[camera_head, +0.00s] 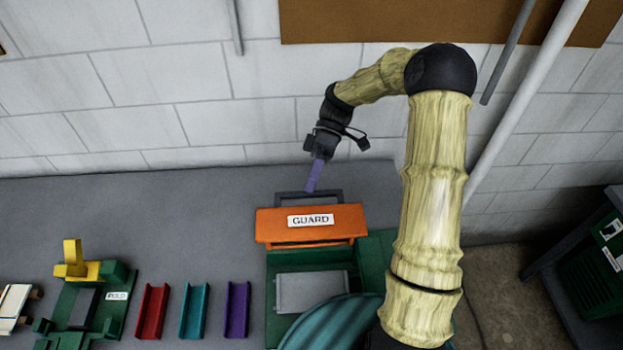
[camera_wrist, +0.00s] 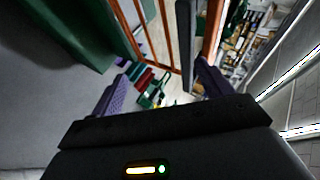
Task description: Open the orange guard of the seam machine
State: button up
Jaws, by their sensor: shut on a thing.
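The orange guard (camera_head: 345,216) with its "GUARD" label is at the back of the green seam machine (camera_head: 270,290). It appears raised, and the machine's grey plate (camera_head: 312,292) shows in front of it. A dark handle (camera_head: 338,197) stands along the guard's far edge. My gripper (camera_head: 312,188), with purple fingers, reaches down from behind and is shut on this handle. In the wrist view, the dark handle bar (camera_wrist: 186,40) runs toward the space between the purple fingers (camera_wrist: 160,92), beside the orange guard frame (camera_wrist: 128,28). The exact contact is hidden.
Red (camera_head: 152,311), teal (camera_head: 194,311) and purple (camera_head: 237,309) channels lie on the grey bench (camera_head: 130,215), left of the machine. A green fixture with a yellow part (camera_head: 75,262) stands farther left. A block wall (camera_head: 150,80) is close behind my gripper.

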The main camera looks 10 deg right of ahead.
jog(key=shift+w+d+f, duration=0.1)
jog(key=shift+d+f, duration=0.1)
jog(key=shift+f, duration=0.2)
jog(key=shift+c, duration=0.4)
jog(key=shift+w+d+r+b, duration=0.15)
jog(key=shift+w+r+b, duration=0.15)
jog(key=shift+w, duration=0.15)
jog(key=c, duration=0.4)
jog(key=b+v, duration=0.1)
jog(key=v, duration=0.4)
jog(key=b+v, duration=0.1)
jog(key=v, duration=0.5)
jog(key=shift+s+r, duration=0.1)
jog(key=shift+r, duration=0.4)
jog(key=shift+c, duration=0.5)
jog(key=p+v, duration=0.5)
jog(key=p, duration=0.5)
jog(key=shift+f, duration=0.1)
